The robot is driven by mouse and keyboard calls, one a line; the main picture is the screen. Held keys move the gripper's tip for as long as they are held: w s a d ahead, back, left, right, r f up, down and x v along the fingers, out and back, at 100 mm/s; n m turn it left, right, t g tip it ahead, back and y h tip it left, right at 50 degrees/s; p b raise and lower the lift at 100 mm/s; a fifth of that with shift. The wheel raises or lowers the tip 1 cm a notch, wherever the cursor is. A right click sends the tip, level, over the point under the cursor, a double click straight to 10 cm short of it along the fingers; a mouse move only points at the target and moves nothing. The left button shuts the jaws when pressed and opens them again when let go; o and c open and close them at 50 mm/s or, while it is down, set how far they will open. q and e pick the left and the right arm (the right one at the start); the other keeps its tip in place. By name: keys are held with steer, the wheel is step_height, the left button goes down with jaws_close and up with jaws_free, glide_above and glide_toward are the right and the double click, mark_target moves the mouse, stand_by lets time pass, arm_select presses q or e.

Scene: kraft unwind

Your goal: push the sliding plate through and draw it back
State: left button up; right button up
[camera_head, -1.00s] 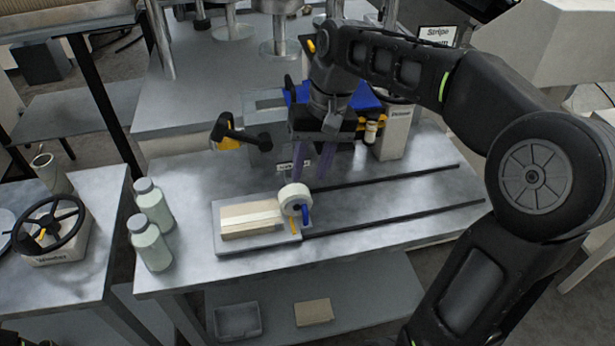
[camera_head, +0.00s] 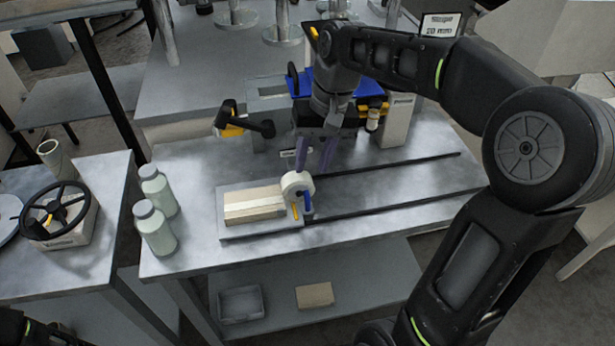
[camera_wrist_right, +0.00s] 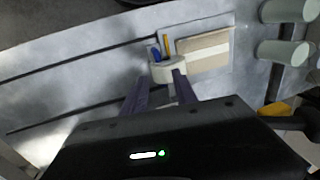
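The flat grey sliding plate (camera_head: 232,232) lies at the left end of two black rails (camera_head: 400,170) on the metal table. It carries a tan block (camera_head: 254,205) with a pale strip. A white ring-shaped piece (camera_head: 292,184) with a blue part (camera_head: 307,202) stands at the plate's right edge; it also shows in the right wrist view (camera_wrist_right: 166,72). My right gripper (camera_head: 312,172) points down just behind the white piece, its two purple-grey fingers apart. In the wrist view the fingers (camera_wrist_right: 160,80) are spread, one tip overlapping the white piece; contact cannot be told.
Two pale green bottles (camera_head: 156,230) stand left of the plate. A black-and-yellow lever (camera_head: 240,124) and a grey box-like machine stand behind. A black handwheel (camera_head: 55,214) is on the left table. The tabletop along the rails, right of the plate, is clear.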

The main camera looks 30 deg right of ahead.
mark_target(305, 186)
steer(key=f, duration=0.3)
steer(key=a+f, duration=0.1)
steer(key=f, duration=0.1)
steer(key=shift+w+f, duration=0.2)
steer(key=shift+f, duration=0.05)
steer(key=shift+c, duration=0.5)
jaws_close()
stand_by(0.7)
